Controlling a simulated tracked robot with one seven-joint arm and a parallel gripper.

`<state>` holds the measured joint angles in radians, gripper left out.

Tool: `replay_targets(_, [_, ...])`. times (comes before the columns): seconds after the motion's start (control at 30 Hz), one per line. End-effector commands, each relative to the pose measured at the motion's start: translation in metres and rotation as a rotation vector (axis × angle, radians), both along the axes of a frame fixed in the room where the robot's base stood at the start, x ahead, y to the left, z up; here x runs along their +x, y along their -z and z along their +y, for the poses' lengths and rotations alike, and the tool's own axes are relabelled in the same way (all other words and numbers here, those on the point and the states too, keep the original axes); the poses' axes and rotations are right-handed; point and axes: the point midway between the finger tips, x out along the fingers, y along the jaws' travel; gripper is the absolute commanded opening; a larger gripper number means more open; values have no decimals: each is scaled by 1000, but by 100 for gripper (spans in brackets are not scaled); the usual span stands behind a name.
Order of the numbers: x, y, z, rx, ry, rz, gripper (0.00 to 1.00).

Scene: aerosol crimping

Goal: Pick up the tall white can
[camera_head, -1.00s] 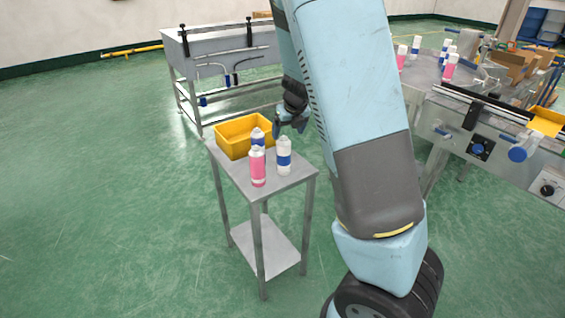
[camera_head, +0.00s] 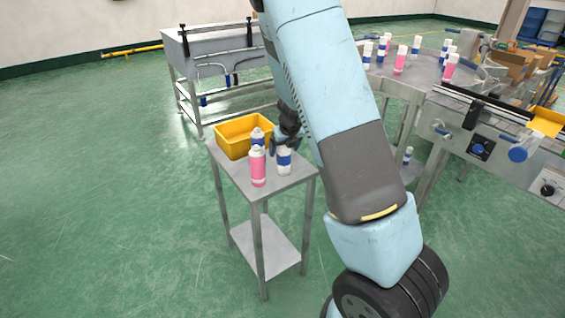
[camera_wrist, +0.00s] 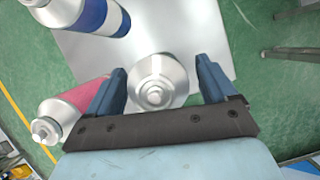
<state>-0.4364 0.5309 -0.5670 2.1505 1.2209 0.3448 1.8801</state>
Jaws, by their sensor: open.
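A white can with a blue band (camera_head: 284,163) stands upright at the right of the small metal table. My gripper (camera_head: 285,148) is over its top, with the jaws open. In the wrist view, the silver domed top of this can (camera_wrist: 158,82) is between the two open fingers (camera_wrist: 162,70), and a gap shows beside each finger. The wrist view looks down on it, so its band is hidden there. A pink can (camera_head: 258,167) and another blue-and-white can (camera_head: 258,138) stand to its left; in the wrist view they are the pink can (camera_wrist: 75,108) and blue-banded can (camera_wrist: 95,18).
The small table (camera_head: 240,178) also holds a yellow bin (camera_head: 234,142) at its back left. Its right front corner is bare. A machine table at the right carries several more pink and white cans (camera_head: 400,60). A metal bench (camera_head: 225,42) stands behind.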

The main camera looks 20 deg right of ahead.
Motion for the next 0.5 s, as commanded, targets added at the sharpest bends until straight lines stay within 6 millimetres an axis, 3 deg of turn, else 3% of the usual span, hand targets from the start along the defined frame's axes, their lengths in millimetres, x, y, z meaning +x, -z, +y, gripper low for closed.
replay_targets(0.2, [0,0,0,0,0,0,83])
replay_targets(0.5, [0,0,0,0,0,0,54])
